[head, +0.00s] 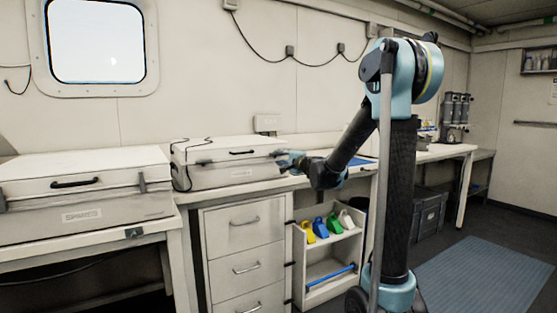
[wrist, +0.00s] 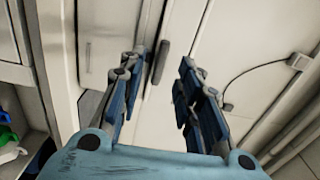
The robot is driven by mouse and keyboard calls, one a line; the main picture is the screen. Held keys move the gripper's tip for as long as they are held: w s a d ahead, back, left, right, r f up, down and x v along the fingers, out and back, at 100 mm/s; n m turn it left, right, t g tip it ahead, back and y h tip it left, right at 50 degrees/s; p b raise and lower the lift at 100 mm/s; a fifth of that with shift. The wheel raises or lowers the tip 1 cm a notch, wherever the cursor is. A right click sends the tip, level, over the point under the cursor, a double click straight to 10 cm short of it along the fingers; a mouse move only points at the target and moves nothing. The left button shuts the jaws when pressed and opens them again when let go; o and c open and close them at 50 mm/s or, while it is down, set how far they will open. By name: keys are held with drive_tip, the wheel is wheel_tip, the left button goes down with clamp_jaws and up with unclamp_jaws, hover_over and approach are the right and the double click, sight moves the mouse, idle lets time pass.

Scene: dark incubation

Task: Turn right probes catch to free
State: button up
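A white lidded case (head: 225,176) stands on the bench in the middle of the head view, with a dark handle on its lid front. Its label is too small to read. My gripper (head: 284,160) is at the case's right front end. In the wrist view my gripper (wrist: 161,66) has its blue fingers apart, with nothing held between them.
A second white case (head: 85,185), labelled SPARES, stands at the left. Drawers (head: 235,215) and a low shelf with coloured bottles (head: 320,228) are under the bench. A dark crate (head: 430,213) and blue mat (head: 480,275) are at the right.

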drive_tip(key=v, duration=0.7)
drive_tip(key=shift+s, duration=0.15)
drive_tip(key=s+d+f+n+g+h, duration=0.1)
drive_tip(key=s+d+f+n+g, duration=0.2)
drive_tip(key=s, duration=0.4)
drive_tip(key=s+f+n+g, duration=0.2)
drive_tip(key=s+f+n, duration=0.1)
drive_tip(key=s+f, duration=0.3)
drive_tip(key=s+d+f+n+g+h, duration=0.1)
drive_tip(key=s+d+f+n+g, duration=0.15)
drive_tip(key=s, duration=0.55)
drive_tip(key=s+d+f+n+g+h, duration=0.1)
drive_tip(key=s+d+f+g+h, duration=0.1)
drive_tip(key=s+d+f+h, duration=0.2)
drive_tip(key=s+d+f+n+g+h, duration=0.1)
drive_tip(key=s+d+f+g+h, duration=0.2)
drive_tip(key=s+d+f, duration=0.8)
drive_tip(key=s+d+h, duration=0.1)
drive_tip(key=s, duration=0.4)
drive_tip(key=shift+s+d+n, duration=0.15)
drive_tip(key=shift+s+n, duration=0.2)
drive_tip(key=shift+s, duration=0.05)
